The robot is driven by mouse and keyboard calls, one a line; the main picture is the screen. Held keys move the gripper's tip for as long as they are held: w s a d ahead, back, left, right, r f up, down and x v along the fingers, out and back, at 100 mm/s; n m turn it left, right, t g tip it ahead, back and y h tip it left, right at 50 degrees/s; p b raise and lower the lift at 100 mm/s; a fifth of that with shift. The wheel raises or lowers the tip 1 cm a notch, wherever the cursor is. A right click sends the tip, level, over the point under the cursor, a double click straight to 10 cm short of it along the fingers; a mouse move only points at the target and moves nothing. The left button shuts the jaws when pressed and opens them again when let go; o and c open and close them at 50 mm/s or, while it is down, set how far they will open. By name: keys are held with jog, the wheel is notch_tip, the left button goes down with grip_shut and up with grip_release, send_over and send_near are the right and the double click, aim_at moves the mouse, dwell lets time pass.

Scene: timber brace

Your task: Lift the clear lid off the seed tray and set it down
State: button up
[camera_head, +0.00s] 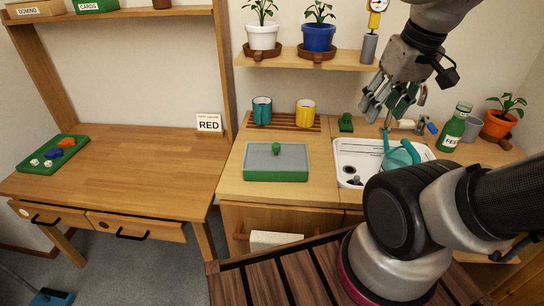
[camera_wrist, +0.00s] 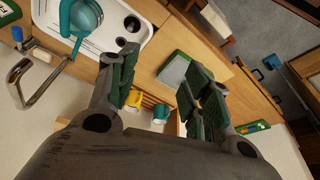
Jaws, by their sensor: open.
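The seed tray (camera_head: 276,176) is green and sits on the wooden counter left of the sink. Its clear lid (camera_head: 262,160) covers the top and looks greyish, with a small green knob (camera_head: 276,148) near the far side. In the wrist view the seed tray shows as a green edge (camera_wrist: 168,57) with the grey lid (camera_wrist: 175,71), partly hidden behind a finger. My gripper (camera_head: 388,112) is open and empty, high above the sink area, to the right of the tray and well apart from it. Its fingers also show in the wrist view (camera_wrist: 160,88).
The white sink (camera_head: 347,150) holds a teal watering can (camera_head: 400,155). A teal mug (camera_head: 262,110) and a yellow mug (camera_head: 305,113) stand on a slatted rack behind the tray. A green bottle (camera_head: 452,130) stands at right. The left desk (camera_head: 130,165) has free room.

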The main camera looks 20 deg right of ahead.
jog(key=f, duration=0.1)
jog(key=m+g+y, duration=0.3)
jog(key=m+y, duration=0.2)
jog(key=m, duration=1.1)
send_near(277, 144)
jog(key=s+f, duration=0.1)
jog(key=s, duration=0.1)
jog(key=s+f, duration=0.2)
jog(key=shift+s+d+f, duration=0.1)
jog(key=shift+s+f, duration=0.05)
jog(key=w+a+f+m, duration=0.1)
jog(key=f+m, duration=0.1)
jog(key=w+a+f+m+t, duration=0.1)
jog(key=w+a+f+m, duration=0.1)
jog(key=w+a+f+m+t, duration=0.1)
jog(key=f+m, duration=0.1)
jog(key=shift+w+a+m+y, duration=0.3)
jog(key=shift+w, duration=0.05)
grip_shut()
